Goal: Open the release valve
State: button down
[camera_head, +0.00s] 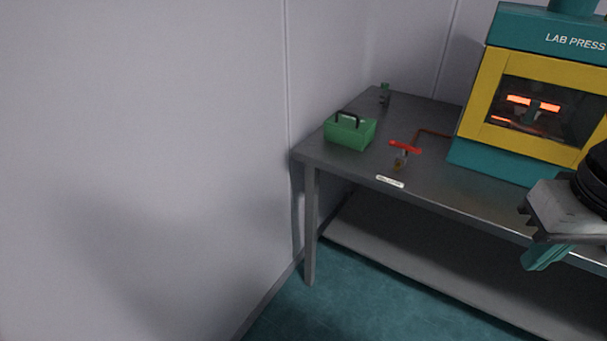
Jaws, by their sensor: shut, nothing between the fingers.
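The release valve (404,147) stands near the front edge of the metal table, left of the lab press. It has a red bar handle on a small brass-coloured body, and a red pipe runs from it back toward the press. My gripper (528,222) is at the right edge of the view, in front of the table. It is shut and empty, well to the right of the valve and apart from it. Part of my gripper and arm is cut off by the frame's edge.
The yellow and teal lab press (470,112) stands on the table (450,192) at right, glowing orange inside. A green box (349,134) with a dark handle sits left of the valve. A small label (390,181) is at the table edge. A wall (140,150) fills the left.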

aim_at(417, 150)
jog(key=u, duration=0.25)
jog(key=k, duration=0.25)
jog(key=z, duration=0.4)
jog(key=i, duration=0.7)
jog(key=u, duration=0.2)
jog(key=k, duration=0.6)
jog(key=z, duration=0.3)
jog(key=i, duration=0.95)
jog(key=u, duration=0.45)
